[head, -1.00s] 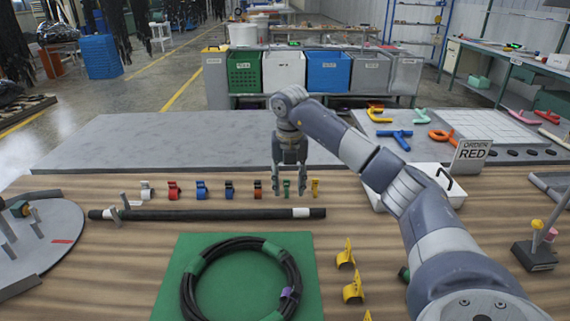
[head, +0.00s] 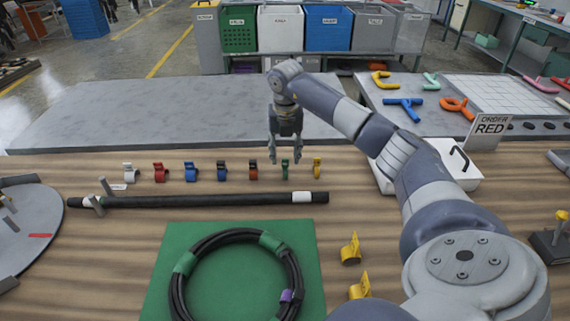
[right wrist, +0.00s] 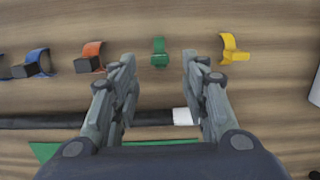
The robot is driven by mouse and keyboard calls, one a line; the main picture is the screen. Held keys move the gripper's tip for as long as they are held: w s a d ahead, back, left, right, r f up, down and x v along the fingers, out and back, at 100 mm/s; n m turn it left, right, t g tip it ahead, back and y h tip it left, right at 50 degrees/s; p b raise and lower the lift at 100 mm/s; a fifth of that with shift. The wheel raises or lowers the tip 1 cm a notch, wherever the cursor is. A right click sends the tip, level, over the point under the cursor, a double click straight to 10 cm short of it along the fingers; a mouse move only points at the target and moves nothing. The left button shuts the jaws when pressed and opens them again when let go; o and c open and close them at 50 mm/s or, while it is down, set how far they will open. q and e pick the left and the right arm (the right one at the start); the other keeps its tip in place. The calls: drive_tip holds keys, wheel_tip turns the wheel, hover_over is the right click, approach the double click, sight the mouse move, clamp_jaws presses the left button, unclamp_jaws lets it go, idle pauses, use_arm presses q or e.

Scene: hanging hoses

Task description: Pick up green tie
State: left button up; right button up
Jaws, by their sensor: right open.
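The green tie (head: 285,168) stands on the wooden table in a row of coloured ties, between an orange-red tie (head: 253,170) and a yellow tie (head: 317,167). My right gripper (head: 284,160) is open and empty above the row, pointing down at the green tie. In the right wrist view the green tie (right wrist: 160,53) lies ahead, between the lines of the two open fingers (right wrist: 158,60), apart from both. The orange-red tie (right wrist: 91,57) is left of it and the yellow tie (right wrist: 232,50) right of it. My left gripper is not in view.
A black hose (head: 200,201) with a white band lies just in front of the row. A coiled hose (head: 178,290) rests on a green mat (head: 236,290). Yellow clips (head: 350,250) stand to the right.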

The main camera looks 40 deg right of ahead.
sight(285, 159)
drive_tip(key=f, duration=0.3)
drive_tip(key=w+d+f, duration=0.1)
drive_tip(key=shift+f+p, duration=0.3)
drive_tip(key=shift+p, duration=0.05)
drive_tip(key=c, duration=0.8)
